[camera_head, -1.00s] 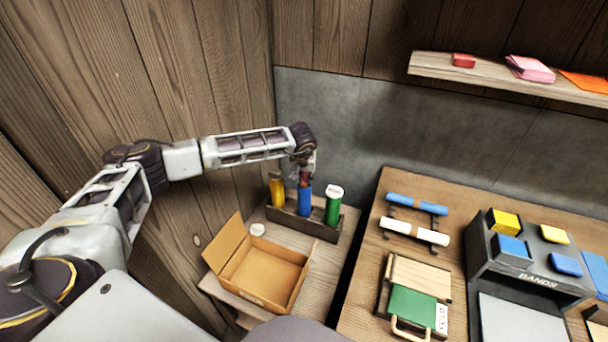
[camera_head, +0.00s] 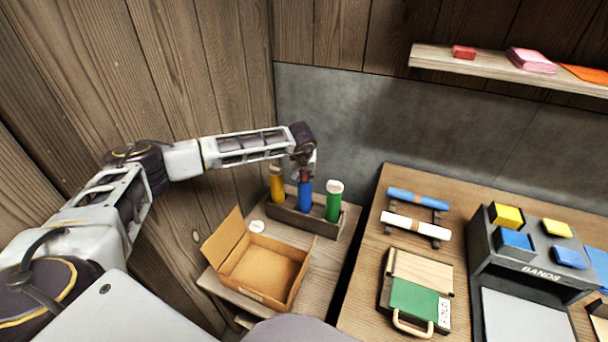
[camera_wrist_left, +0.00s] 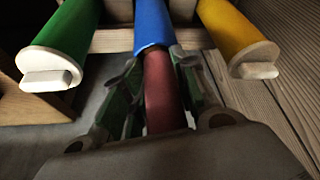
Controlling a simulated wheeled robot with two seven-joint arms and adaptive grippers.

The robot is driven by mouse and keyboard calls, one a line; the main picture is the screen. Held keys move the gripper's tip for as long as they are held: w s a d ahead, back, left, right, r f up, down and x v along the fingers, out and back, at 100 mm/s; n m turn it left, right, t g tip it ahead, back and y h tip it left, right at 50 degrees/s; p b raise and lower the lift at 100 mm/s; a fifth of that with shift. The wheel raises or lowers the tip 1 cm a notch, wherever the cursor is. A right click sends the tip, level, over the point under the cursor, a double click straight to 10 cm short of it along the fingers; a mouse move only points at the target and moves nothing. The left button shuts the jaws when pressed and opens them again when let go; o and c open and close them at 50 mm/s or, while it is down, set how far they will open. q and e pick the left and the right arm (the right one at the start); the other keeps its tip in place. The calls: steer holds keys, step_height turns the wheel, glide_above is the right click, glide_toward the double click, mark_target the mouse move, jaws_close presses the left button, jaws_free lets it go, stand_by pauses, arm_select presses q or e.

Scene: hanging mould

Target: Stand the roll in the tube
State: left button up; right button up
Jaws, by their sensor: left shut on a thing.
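A blue tube (camera_head: 305,196) stands in a wooden rack between a yellow tube and a green tube. It also shows in the left wrist view (camera_wrist_left: 153,22). My left gripper (camera_head: 305,172) is above the blue tube. Its fingers are shut on a dark red roll (camera_wrist_left: 161,90). The lower end of the roll meets the mouth of the blue tube and appears to be inside it; how deep is hidden. My right gripper is not in view.
The yellow tube (camera_head: 277,184) and green tube (camera_head: 333,203) stand close on either side, with pale caps. The wooden rack (camera_head: 300,221) holds them. An open cardboard box (camera_head: 262,270) and a white round lid (camera_head: 257,226) lie in front. A wooden wall is at left.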

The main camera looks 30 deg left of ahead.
arm_select(q)
steer(key=shift+s+d+f+g, duration=0.15)
steer(key=shift+s+f, duration=0.1)
steer(key=shift+f, duration=0.3)
steer(key=shift+s+f+g, duration=0.15)
steer(key=shift+s+f, duration=0.1)
steer(key=shift+f, duration=0.25)
steer(key=o, duration=1)
steer(key=shift+c, duration=0.2)
steer(key=shift+o, duration=0.8)
steer(key=shift+w+f, duration=0.1)
steer(key=shift+f, duration=0.05)
steer(key=shift+w+f, duration=0.15)
steer(key=shift+w, duration=0.1)
steer(key=shift+s, duration=0.1)
steer(key=shift+r, duration=0.2)
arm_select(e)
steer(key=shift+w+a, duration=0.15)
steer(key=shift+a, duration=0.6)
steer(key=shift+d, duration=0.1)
